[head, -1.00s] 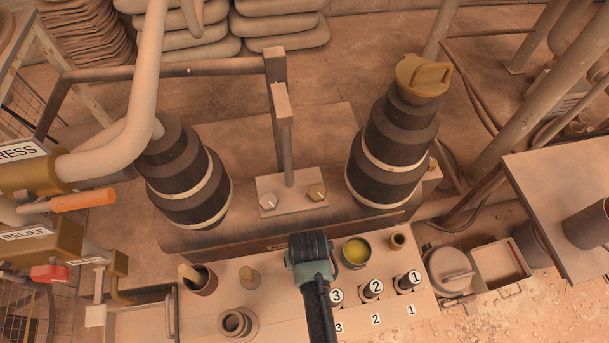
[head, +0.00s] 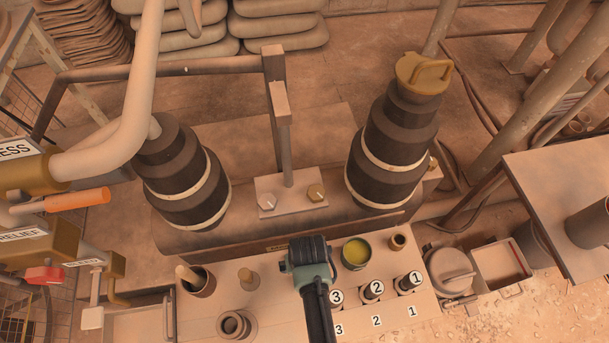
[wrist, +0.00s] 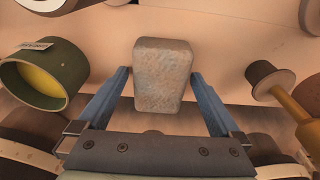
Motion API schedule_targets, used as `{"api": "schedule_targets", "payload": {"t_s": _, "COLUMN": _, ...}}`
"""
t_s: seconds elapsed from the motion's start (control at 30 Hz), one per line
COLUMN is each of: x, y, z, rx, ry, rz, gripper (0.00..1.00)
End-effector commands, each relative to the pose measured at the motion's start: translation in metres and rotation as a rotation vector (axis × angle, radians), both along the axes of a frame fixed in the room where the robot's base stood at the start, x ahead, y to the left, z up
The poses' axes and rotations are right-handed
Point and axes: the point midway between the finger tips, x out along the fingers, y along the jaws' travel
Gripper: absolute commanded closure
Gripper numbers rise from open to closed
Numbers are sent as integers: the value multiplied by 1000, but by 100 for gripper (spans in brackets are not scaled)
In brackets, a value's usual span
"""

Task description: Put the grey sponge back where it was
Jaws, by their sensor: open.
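The grey sponge (wrist: 163,75) shows in the wrist view as a rough, rounded block between the two blue fingers of my gripper (wrist: 160,73). The fingers are open, with narrow gaps at both sides of the sponge. In the head view my gripper (head: 308,255) is over the back edge of the pale bench (head: 283,322), left of the green pot with yellow contents (head: 356,253). The sponge is hidden there behind my gripper. I cannot tell whether it rests on the bench.
The green pot (wrist: 45,75) is left of the fingers in the wrist view; a brown-handled tool (wrist: 290,103) is at right. Numbered black cylinders (head: 373,291) stand right of my arm. A cup (head: 198,281) and ring (head: 236,325) stand left. Dark stacked columns (head: 395,150) rise behind.

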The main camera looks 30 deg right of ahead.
Motion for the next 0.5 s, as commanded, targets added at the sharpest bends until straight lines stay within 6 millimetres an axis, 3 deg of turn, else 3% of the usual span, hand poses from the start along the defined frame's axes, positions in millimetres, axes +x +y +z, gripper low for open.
{"api": "schedule_targets", "payload": {"t_s": 0.5, "x": -13, "y": 4, "z": 100, "rx": -1, "ry": -2, "rz": 0, "gripper": 0}}
